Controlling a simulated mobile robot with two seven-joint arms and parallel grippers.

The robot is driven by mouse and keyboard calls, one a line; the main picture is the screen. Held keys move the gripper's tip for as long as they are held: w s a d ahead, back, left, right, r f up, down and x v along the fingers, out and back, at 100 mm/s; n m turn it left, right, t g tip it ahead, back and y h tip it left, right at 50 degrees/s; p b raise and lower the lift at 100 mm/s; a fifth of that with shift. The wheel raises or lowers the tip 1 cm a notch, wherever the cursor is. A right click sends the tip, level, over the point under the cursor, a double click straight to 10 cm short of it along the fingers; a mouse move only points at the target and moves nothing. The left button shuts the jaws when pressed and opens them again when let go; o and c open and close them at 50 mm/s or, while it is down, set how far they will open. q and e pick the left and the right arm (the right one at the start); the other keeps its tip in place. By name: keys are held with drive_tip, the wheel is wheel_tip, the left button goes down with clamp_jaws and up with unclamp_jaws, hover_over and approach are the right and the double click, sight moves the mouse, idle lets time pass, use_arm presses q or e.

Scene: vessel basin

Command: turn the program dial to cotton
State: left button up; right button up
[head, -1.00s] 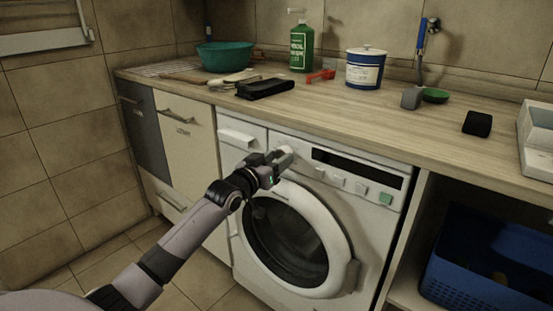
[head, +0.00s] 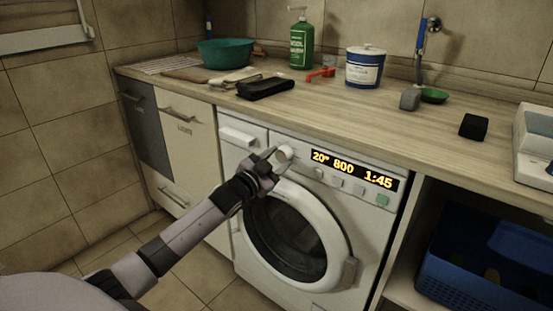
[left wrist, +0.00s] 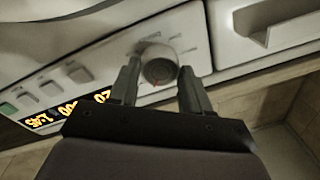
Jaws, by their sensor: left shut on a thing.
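The white washing machine (head: 262,226) stands under the counter. Its program dial (head: 284,154) is a round knob with a red mark, seen face-on in the left wrist view (left wrist: 159,66). My left gripper (head: 275,160) is shut on the dial, with one finger on each side of it. The label text around the dial is too small to read. The display (head: 352,171) is lit and reads 20°, 800 and 1:45. My right gripper is not in view.
Several buttons (head: 336,180) sit below the display. The detergent drawer (head: 238,137) is left of the dial. On the counter are a green bottle (head: 302,42), a white and blue tub (head: 364,68) and a teal basin (head: 225,53). A blue basket (head: 470,275) stands at lower right.

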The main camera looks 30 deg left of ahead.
use_arm(q)
drive_tip(key=shift+m, duration=0.3)
drive_tip(key=o, duration=1.1)
drive_tip(key=shift+c, duration=0.2)
drive_tip(key=s+p, duration=0.1)
drive_tip(key=s, duration=0.6)
drive_tip(key=shift+a+f, duration=0.15)
drive_tip(key=shift+s+f, duration=0.1)
